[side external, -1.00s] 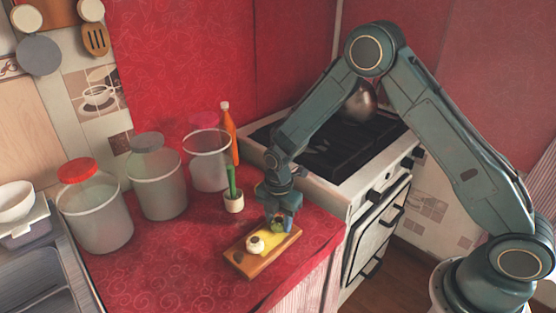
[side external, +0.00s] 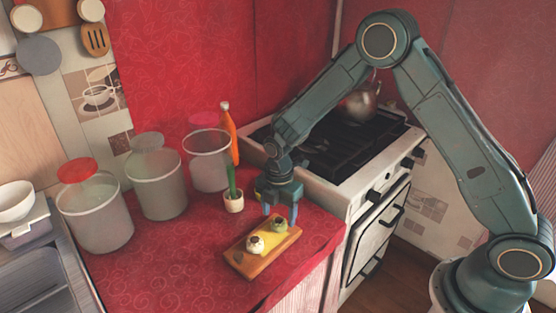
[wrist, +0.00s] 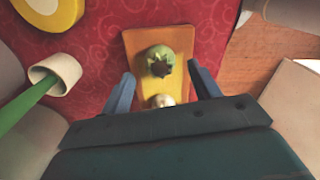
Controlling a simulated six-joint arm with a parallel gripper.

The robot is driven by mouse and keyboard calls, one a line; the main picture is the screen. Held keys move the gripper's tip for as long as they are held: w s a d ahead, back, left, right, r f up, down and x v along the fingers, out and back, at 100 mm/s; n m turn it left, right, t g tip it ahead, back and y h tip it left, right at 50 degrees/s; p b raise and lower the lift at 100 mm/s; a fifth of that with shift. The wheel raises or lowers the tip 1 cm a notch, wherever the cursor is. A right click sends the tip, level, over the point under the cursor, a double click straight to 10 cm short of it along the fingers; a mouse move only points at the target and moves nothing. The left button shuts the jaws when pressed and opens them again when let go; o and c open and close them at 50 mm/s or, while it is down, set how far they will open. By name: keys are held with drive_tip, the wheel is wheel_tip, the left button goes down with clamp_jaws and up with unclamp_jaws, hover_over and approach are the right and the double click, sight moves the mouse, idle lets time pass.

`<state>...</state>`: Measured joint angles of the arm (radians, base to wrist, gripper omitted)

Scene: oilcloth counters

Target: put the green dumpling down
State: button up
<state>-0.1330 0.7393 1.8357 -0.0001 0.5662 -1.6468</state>
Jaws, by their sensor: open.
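The green dumpling (side external: 280,225) rests on the far end of a wooden board (side external: 238,262) with a yellow middle. In the wrist view the green dumpling (wrist: 159,61) has a dark top and sits beyond my fingertips. My gripper (side external: 281,212) is open and empty just above the green dumpling. In the wrist view its two fingers (wrist: 160,82) are spread wide, apart from the dumpling.
A small white pot (side external: 233,203) with a green stem stands left of my gripper. Several clear canisters (side external: 156,185) stand behind to the left. The stove (side external: 345,205) is to the right. The red counter (side external: 170,268) is clear left of the board.

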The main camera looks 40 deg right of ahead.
wheel_tip(320, 180, up, 9)
idle(0.4)
drive_tip(key=shift+r, duration=0.1)
idle(0.4)
wheel_tip(320, 180, up, 9)
drive_tip(key=m+t, duration=0.1)
drive_tip(key=m, duration=0.4)
hover_over(279, 221)
drive_tip(key=s+d, duration=0.2)
drive_tip(key=s, duration=0.3)
drive_tip(key=s+d+r+m+t, duration=0.2)
drive_tip(key=s+r+m, duration=0.2)
drive_tip(key=s+r, duration=0.2)
drive_tip(key=s+d+r+m+t, duration=0.1)
drive_tip(key=s+r+m, duration=0.1)
drive_tip(key=s+m, duration=0.3)
drive_tip(key=s+d+r+m+t, duration=0.1)
drive_tip(key=s+r+m, duration=0.1)
drive_tip(key=s+m, duration=0.4)
drive_tip(key=shift+s+t, duration=0.3)
drive_tip(key=shift+s, duration=2.6)
